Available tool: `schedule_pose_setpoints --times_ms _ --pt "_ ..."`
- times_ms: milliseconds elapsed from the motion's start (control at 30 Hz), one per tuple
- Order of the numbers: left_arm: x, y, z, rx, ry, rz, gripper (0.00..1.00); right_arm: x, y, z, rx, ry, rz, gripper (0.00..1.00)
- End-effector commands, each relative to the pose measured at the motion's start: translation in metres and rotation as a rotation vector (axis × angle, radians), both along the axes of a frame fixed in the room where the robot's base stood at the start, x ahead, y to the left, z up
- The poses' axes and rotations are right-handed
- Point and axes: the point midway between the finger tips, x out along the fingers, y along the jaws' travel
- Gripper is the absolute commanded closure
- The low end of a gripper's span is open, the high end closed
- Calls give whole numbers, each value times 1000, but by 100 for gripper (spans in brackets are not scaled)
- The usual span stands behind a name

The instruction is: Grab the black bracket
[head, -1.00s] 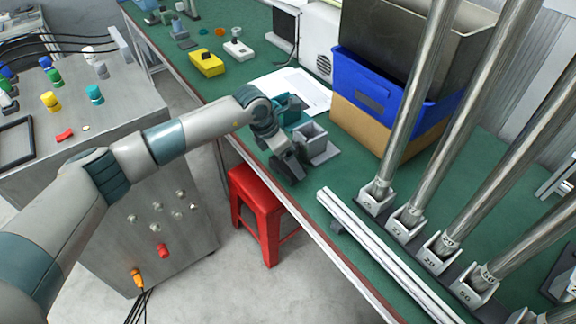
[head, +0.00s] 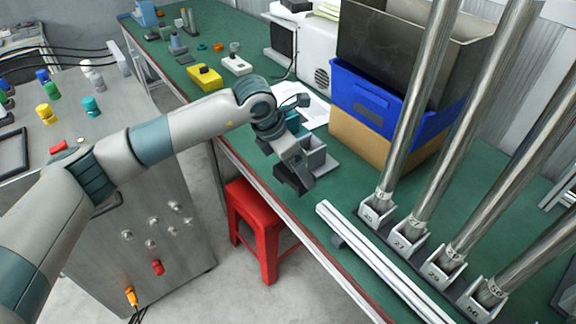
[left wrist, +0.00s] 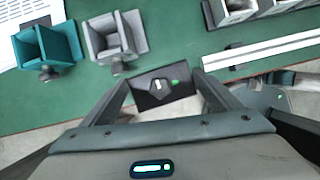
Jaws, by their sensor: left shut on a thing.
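The black bracket (left wrist: 150,98) is a dark, box-like piece with a small light fitting and a green mark. It sits between the fingers of my left gripper (left wrist: 160,85) in the left wrist view. The gripper is shut on it. In the head view my left gripper (head: 296,176) holds the dark bracket near the table's front edge, in front of a grey bracket. The arm partly hides the area behind. My right gripper is not in view.
The grey bracket (left wrist: 115,32) and a teal bracket (left wrist: 47,45) stand on the green table. A blue bin (head: 370,95), leaning metal tubes and a white rail (head: 372,258) lie to the right. A red stool (head: 255,212) stands below the edge.

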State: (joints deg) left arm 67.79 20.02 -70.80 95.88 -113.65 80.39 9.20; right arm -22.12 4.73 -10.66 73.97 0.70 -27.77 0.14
Motion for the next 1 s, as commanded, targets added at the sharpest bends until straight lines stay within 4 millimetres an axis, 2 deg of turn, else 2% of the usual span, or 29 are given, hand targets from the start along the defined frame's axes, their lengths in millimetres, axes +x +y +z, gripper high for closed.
schedule_pose_setpoints --times_ms 200,400,1000 --pt "-35 -15 22 -2 -4 -4 47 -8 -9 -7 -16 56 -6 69" --pt "-53 -22 34 -2 -2 -2 47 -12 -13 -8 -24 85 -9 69" --pt "-57 -24 38 -2 -1 1 47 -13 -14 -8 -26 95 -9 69"
